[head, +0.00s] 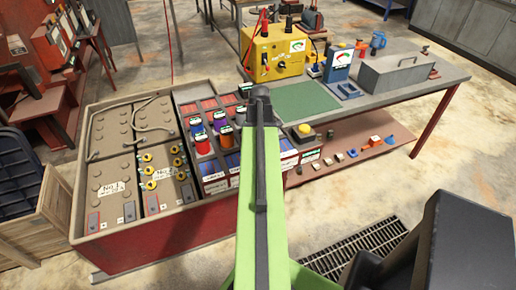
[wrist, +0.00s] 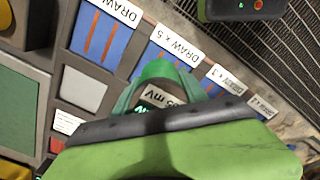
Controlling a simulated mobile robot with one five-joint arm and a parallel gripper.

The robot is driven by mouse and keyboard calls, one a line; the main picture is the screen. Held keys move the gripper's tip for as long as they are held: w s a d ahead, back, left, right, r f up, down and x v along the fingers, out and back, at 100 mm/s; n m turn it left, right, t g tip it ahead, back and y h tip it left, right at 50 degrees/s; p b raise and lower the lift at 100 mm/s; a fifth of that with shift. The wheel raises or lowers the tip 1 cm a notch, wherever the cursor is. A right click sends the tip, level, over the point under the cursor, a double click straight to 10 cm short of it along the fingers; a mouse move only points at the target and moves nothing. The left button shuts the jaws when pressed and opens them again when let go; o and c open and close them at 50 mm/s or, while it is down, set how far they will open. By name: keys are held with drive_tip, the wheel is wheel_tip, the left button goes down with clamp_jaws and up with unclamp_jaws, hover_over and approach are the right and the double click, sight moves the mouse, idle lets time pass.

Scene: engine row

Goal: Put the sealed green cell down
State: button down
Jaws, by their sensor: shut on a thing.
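In the wrist view my gripper (wrist: 158,122) is shut on a green cell (wrist: 160,72). The cell shows a rounded green rim and a pale face with a lit reading ending in "mV". The jaw and green arm cover its near part. Beyond it is a panel with blue areas and white labels (wrist: 174,43) reading "DRAW x 5" and similar. I cannot tell whether the cell touches the panel. In the head view my green arm reaches up to the middle and hides the cell.
A red-sided bench (head: 135,250) at left holds large grey batteries (head: 112,178) and a rack with red and purple cells (head: 203,145). Behind are a green mat (head: 303,101), a yellow meter box (head: 272,55), a blue meter (head: 338,65) and a grey lidded box (head: 395,73).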

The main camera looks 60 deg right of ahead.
drive_tip(key=shift+f, duration=0.3)
drive_tip(key=c, duration=0.6)
unclamp_jaws()
wheel_tip(320, 180, up, 14)
drive_tip(key=p, duration=1.3)
drive_tip(key=shift+f, duration=0.25)
drive_tip(key=shift+f, duration=0.1)
